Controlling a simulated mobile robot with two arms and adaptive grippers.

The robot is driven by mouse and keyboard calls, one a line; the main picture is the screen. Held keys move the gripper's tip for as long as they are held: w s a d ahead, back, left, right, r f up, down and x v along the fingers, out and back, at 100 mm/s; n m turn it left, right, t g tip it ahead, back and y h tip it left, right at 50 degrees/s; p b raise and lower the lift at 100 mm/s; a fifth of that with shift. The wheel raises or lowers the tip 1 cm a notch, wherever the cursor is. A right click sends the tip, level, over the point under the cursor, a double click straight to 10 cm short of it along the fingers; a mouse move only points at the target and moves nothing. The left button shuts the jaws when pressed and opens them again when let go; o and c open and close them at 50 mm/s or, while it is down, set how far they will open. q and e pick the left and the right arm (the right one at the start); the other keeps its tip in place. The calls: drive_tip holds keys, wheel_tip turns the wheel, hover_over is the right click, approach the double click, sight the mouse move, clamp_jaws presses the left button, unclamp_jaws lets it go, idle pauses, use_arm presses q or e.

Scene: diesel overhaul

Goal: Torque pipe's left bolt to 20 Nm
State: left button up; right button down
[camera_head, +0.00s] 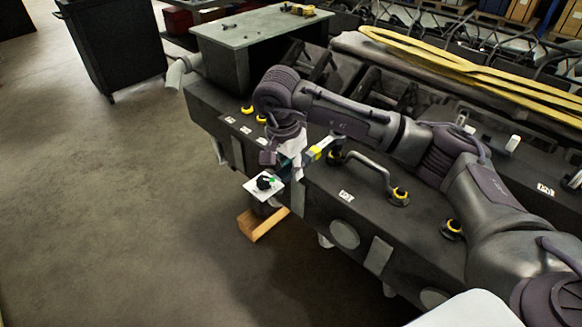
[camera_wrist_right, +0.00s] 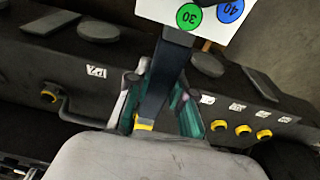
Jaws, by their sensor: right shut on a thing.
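My right gripper (camera_head: 288,150) is over the near edge of the dark engine block. In the right wrist view its teal-padded fingers (camera_wrist_right: 160,105) are shut on a dark bar-like tool (camera_wrist_right: 165,75), with yellow at its lower end. In the head view a yellow-banded part (camera_head: 320,150) sticks out beside the gripper; the rest is mostly hidden. A grey bent pipe (camera_head: 370,168) lies on the block, right of the gripper, with yellow-ringed bolts at its left end (camera_head: 336,158) and right end (camera_head: 400,195). The gripper is apart from the pipe. My left gripper is out of view.
A wooden block (camera_head: 258,225) is below. Yellow straps (camera_head: 470,70) lie behind. Floor at left is clear.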

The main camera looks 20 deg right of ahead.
drive_tip(key=shift+f+b, duration=1.05)
drive_tip(key=shift+f, duration=0.05)
drive_tip(key=shift+w+a+f+b, duration=0.1)
drive_tip(key=shift+w+a+b, duration=0.05)
drive_tip(key=shift+w+b, duration=0.15)
drive_tip(key=shift+w+a, duration=0.1)
drive_tip(key=shift+w, duration=0.05)
drive_tip(key=shift+w+a, duration=0.1)
drive_tip(key=shift+w, duration=0.25)
drive_tip(key=shift+w, duration=0.1)
idle(0.4)
drive_tip(key=shift+w+a+m+b, duration=0.15)
drive_tip(key=shift+w+m+b, duration=0.25)
drive_tip(key=shift+m, duration=0.1)
drive_tip(key=shift+w, duration=0.1)
